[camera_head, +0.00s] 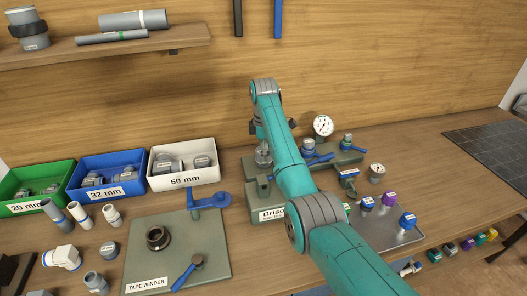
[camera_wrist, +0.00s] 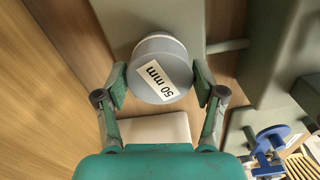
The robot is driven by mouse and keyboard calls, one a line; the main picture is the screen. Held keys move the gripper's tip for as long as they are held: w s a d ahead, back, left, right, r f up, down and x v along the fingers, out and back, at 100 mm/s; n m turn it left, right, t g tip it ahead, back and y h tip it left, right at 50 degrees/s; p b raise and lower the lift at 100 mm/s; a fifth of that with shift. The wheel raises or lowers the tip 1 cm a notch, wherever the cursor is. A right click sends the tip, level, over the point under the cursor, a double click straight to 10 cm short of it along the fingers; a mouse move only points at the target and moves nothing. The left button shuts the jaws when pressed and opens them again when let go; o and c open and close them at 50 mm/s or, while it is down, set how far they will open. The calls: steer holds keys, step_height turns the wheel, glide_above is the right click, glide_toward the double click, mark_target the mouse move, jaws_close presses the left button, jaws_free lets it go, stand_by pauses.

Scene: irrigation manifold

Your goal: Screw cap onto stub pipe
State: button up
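A grey cap labelled "50 mm" (camera_wrist: 160,72) sits between the two fingers of my gripper (camera_wrist: 160,82) in the wrist view. The finger pads appear to touch it on both sides. A pale rim (camera_wrist: 165,36) shows just behind the cap, against a grey-green block; it may be the stub pipe, which is otherwise hidden. In the head view my arm reaches to the left end of the grey-green manifold (camera_head: 258,207). A grey round part (camera_head: 263,156) shows there beside the arm. The arm hides most of my gripper, and how far the cap is on cannot be told.
A white 50 mm bin (camera_head: 185,179), a blue 32 mm bin (camera_head: 107,188) and a green 20 mm bin (camera_head: 37,207) stand left of the manifold. The tape winder board (camera_head: 215,250) lies in front. A pressure gauge (camera_head: 323,125) and blue valves stand right of my arm.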

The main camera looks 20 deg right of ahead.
steer(key=o, duration=0.6)
steer(key=shift+c, duration=0.2)
steer(key=c, duration=0.7)
steer(key=shift+m, duration=1.8)
steer(key=shift+c, duration=0.2)
steer(key=o, duration=1.4)
steer(key=shift+c, duration=0.2)
steer(key=shift+o, duration=0.2)
steer(key=shift+r, duration=0.15)
steer(key=shift+r, duration=2.85)
